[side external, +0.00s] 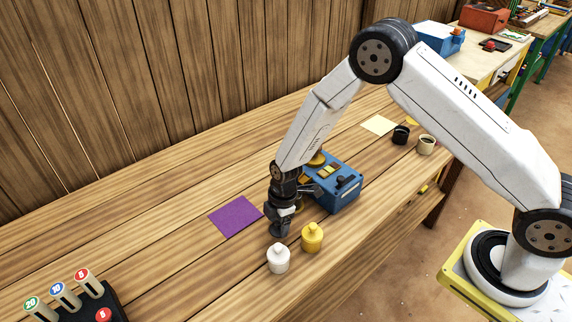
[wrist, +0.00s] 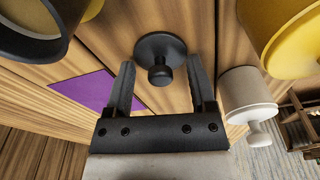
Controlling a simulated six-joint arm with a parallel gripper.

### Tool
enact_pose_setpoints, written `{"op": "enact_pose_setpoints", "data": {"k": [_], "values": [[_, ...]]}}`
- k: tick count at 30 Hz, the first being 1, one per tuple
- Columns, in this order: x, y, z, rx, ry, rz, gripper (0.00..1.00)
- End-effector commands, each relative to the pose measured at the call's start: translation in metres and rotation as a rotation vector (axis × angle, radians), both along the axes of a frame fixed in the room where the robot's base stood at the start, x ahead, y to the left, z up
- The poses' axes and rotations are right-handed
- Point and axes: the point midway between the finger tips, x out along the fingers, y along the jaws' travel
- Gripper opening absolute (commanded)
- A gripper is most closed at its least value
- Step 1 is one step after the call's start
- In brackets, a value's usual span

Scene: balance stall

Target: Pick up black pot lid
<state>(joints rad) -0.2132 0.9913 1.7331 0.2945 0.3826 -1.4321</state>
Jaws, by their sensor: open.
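The black pot lid (wrist: 160,48) is a dark round disc with a knob, in the upper middle of the wrist view. My gripper (wrist: 160,64) is open, with one finger on each side of the knob and nothing held. In the side external view my gripper (side external: 281,218) points down low over the table, just behind the white pot. There the lid is hard to tell from the dark gripper. From the wrist view I cannot tell what the lid rests on or how far below the fingertips it is.
A white pot (side external: 278,259) and a yellow pot (side external: 312,239) stand close in front of my gripper. A blue box (side external: 343,196) is close on the right. A purple sheet (side external: 236,216) lies flat on the left. A dark round rim (wrist: 62,42) fills the wrist view's upper left.

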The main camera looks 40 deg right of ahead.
Motion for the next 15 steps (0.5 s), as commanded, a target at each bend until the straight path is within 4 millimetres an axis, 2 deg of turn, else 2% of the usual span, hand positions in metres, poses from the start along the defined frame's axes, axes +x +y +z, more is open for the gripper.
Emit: {"op": "enact_pose_setpoints", "data": {"k": [9,14,15], "values": [[-0.0001,-0.0001,0.0002,0.0,0.0,0.0,0.71],[-0.0001,-0.0001,0.0003,0.0,0.0,0.0,0.2],[-0.0001,-0.0001,0.0003,0.0,0.0,0.0,0.08]]}}
